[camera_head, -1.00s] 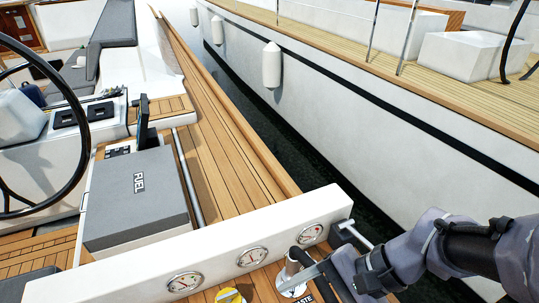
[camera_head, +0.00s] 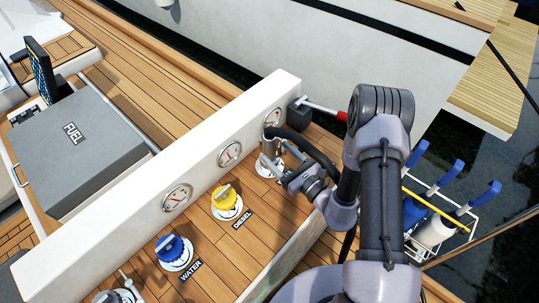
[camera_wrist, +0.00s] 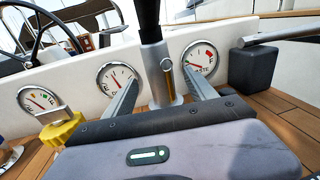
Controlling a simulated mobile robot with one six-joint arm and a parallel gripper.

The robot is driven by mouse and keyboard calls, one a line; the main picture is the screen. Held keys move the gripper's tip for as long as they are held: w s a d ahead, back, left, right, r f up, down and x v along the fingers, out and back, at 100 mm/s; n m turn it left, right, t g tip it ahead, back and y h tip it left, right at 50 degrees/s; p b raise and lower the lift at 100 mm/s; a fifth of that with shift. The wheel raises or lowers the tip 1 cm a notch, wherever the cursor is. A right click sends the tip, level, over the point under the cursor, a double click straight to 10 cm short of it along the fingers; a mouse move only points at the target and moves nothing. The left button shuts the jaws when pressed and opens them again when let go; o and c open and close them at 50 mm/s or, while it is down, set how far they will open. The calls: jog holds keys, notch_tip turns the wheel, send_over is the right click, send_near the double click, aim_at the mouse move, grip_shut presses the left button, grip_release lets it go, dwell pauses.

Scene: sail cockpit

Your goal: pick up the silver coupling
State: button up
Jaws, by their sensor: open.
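The silver coupling (camera_head: 269,150) is an upright metal cylinder over the deck fitting at the far right of the row. A black hose (camera_head: 312,146) joins its top and curves to the right. The coupling also shows in the wrist view (camera_wrist: 158,72), with a brass-coloured strip on its side. My gripper (camera_head: 281,170) is open at the coupling. In the wrist view my gripper (camera_wrist: 162,84) has one finger on each side of the coupling, apparently with gaps. The fitting's label is partly hidden in the head view.
A yellow diesel cap (camera_head: 226,197) and a blue water cap (camera_head: 172,250) stand in the same row. A white gauge panel (camera_head: 203,165) runs close behind the coupling. A dark block with a lever (camera_head: 299,115) is at its right end. A rack of bottles (camera_head: 440,215) is at the right.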

jog(key=x, duration=0.2)
jog(key=b+x, duration=0.1)
jog(key=x, duration=0.2)
jog(key=b+x, duration=0.1)
jog(key=x, duration=0.1)
jog(key=shift+w+a+f, duration=0.2)
jog(key=shift+f, duration=0.05)
grip_shut()
jog(key=shift+r, duration=0.1)
